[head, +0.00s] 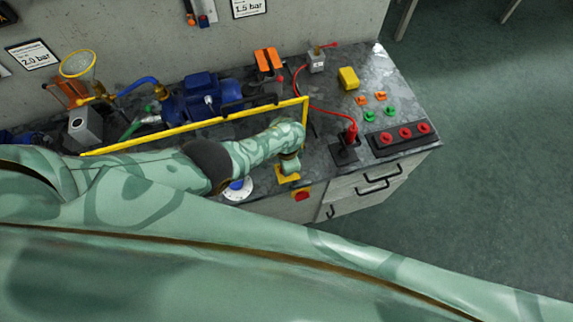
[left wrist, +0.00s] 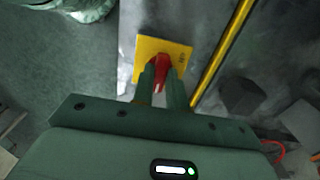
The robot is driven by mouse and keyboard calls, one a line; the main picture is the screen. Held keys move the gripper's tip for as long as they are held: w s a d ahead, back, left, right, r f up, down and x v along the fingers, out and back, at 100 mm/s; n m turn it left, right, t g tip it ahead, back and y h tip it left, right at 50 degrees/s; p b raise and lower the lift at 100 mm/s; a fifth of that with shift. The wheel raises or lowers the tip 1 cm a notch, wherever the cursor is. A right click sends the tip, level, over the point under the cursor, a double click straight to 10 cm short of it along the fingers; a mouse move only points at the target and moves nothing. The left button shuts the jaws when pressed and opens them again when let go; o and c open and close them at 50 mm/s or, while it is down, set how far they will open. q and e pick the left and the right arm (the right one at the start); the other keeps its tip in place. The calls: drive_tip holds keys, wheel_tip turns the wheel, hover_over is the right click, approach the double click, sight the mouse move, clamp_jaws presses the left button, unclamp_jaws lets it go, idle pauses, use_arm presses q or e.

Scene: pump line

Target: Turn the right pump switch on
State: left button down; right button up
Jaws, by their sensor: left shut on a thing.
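The pump switch is a red handle (left wrist: 161,67) on a yellow square plate (left wrist: 147,48) in the left wrist view. Small dark lettering on the plate is too small to read surely. My right gripper is not in view.
A yellow rail (head: 190,128) runs behind my left arm. A blue pump (head: 197,97) stands behind it. A blue-and-white dial (head: 238,188) lies left of the switch.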

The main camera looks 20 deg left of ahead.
use_arm(q)
drive_tip(key=shift+w+d, duration=0.1)
idle(0.4)
drive_tip(key=c, duration=1.4)
unclamp_jaws()
wheel_tip(320, 180, up, 16)
drive_tip(key=p, duration=1.2)
drive_tip(key=shift+r, duration=0.2)
